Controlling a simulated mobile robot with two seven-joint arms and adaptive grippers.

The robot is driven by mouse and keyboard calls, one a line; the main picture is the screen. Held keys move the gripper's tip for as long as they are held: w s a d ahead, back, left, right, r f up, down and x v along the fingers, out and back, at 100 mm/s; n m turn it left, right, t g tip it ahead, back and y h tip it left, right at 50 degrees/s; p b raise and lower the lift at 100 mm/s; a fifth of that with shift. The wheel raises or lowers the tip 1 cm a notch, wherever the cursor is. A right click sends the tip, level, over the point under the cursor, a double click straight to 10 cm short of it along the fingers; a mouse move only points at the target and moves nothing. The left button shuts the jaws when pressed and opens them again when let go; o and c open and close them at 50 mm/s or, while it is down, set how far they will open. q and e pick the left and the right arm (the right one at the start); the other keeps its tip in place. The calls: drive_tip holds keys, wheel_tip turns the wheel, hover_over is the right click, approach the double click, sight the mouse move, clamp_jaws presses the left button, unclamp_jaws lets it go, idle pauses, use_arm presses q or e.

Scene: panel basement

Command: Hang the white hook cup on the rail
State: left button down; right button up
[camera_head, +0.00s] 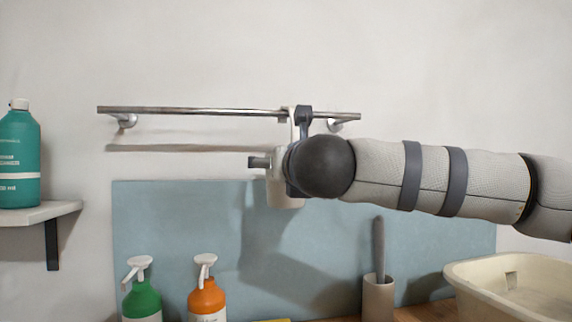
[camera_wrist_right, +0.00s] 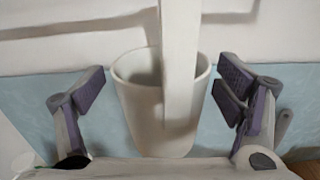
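The white hook cup (camera_head: 284,196) is at the right part of the metal rail (camera_head: 200,110), partly hidden behind my right gripper and wrist. Its hook strip rises to the rail and appears to hang on it; the exact contact is hard to see. In the right wrist view the cup (camera_wrist_right: 135,112) is upright, with its strip running up in front. My right gripper (camera_wrist_right: 161,90) is open, with one finger pad on each side of the cup and a visible gap on both sides. My left gripper is not in view.
A teal bottle (camera_head: 19,155) stands on a small shelf (camera_head: 40,212) at left. Green (camera_head: 142,301) and orange (camera_head: 207,299) pump bottles stand below, with a brush holder (camera_head: 378,298) and cream basin (camera_head: 470,280) at right. The rail's left part is empty.

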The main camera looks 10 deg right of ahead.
drive_tip(key=s, duration=1.2)
